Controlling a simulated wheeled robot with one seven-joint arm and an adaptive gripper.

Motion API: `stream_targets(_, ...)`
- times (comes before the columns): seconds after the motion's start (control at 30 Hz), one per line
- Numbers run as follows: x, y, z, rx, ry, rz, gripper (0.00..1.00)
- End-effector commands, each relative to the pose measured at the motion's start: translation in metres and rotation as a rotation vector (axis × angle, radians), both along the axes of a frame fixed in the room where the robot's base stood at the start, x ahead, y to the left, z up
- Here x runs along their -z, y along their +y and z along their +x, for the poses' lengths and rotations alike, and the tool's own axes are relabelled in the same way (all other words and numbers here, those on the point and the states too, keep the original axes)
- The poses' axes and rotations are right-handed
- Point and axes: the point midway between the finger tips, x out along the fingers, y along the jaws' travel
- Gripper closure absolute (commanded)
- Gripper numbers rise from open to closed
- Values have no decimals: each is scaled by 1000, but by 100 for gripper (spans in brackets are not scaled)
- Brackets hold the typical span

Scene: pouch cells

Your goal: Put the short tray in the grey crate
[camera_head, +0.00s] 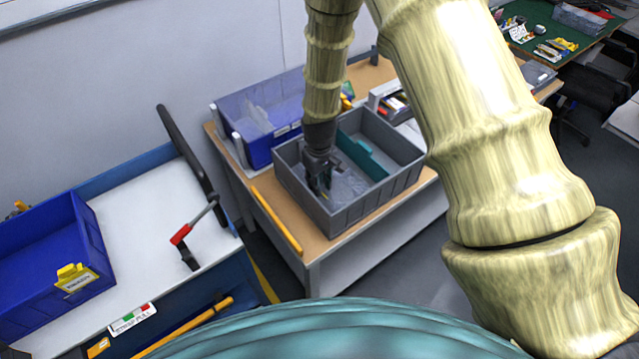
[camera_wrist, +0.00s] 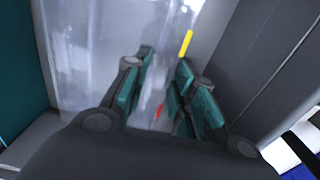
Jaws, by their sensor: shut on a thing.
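The grey crate (camera_head: 345,218) stands on the wooden-topped bench. My gripper (camera_head: 322,188) reaches down into its left part. In the wrist view my gripper (camera_wrist: 163,92) has its teal-padded fingers close around a thin part of a pale, see-through thing (camera_wrist: 90,45), which I take to be the short tray. The tray (camera_head: 349,184) also shows as a pale, shiny patch inside the crate, beside the fingers. Its outline is blurred, and I cannot tell whether it touches the crate floor. Small yellow and red marks show near the fingers in the wrist view.
A teal divider (camera_head: 361,155) stands inside the crate, right of my gripper. A blue bin (camera_head: 262,145) is close behind the crate's left side. A second blue bin (camera_head: 52,262) and a red-handled clamp (camera_head: 184,235) are on the left bench.

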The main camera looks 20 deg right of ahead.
Motion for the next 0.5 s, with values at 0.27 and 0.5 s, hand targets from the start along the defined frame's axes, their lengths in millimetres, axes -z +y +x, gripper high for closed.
stream_targets(0.27, 16, 0, 0, 0, 0, 0, 98)
stream_targets(0.5, 17, 0, 0, 0, -1, -1, 98)
